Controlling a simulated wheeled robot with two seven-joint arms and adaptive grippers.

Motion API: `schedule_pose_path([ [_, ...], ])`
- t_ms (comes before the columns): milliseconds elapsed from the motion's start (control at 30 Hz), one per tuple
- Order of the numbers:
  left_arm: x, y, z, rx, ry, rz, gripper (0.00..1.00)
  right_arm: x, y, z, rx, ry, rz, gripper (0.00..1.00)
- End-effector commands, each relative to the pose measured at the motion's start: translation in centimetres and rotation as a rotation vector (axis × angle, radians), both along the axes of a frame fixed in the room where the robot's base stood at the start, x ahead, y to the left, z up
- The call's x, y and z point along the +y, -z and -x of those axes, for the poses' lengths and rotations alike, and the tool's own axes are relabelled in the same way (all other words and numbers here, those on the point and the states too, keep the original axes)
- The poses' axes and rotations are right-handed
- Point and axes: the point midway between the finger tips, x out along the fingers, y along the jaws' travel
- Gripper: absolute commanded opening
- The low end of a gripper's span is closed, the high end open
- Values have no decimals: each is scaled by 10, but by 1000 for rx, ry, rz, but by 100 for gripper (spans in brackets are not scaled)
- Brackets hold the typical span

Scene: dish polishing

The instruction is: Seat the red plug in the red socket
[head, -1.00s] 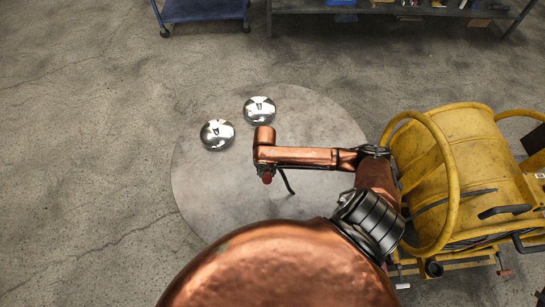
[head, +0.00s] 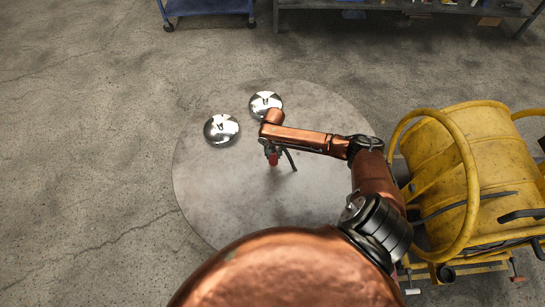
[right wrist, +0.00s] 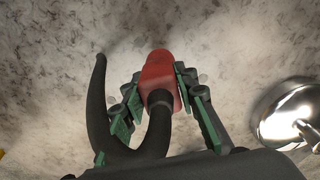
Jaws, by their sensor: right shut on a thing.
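My right gripper (right wrist: 158,84) is shut on the red plug (right wrist: 160,70), with its green-padded fingers on both sides of it. The plug's thick black cable (right wrist: 155,128) bends back toward the wrist and rises at the left. In the head view the right gripper (head: 271,150) is over the round grey table, and the red plug (head: 273,160) shows below the arm. The cable (head: 291,160) hangs beside it. I cannot make out a red socket in either view. My left gripper is not in view.
Two shiny metal domes, one farther (head: 265,102) and one nearer at left (head: 222,130), sit on the round table (head: 215,190). A dome (right wrist: 288,112) is right of the gripper in the wrist view. A yellow reel (head: 475,165) stands right. The table's left and front are bare.

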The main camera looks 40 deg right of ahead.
Motion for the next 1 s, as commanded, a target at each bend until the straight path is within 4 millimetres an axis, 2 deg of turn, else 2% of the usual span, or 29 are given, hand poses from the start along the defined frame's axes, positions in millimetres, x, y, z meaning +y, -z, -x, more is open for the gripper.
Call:
schedule_pose_path([
  [100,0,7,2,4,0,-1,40,-5,11,-6,0,1,1,0],
  [300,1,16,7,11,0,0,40,-5,39,-5,1,1,1,0],
  [667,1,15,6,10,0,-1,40,-4,40,-6,-1,1,0,0],
  [700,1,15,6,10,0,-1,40,-4,41,-5,0,1,0,28],
  [933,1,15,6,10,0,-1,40,-5,41,-5,0,1,0,43],
  [1000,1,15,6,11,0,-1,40,-5,41,-5,0,1,0,44],
])
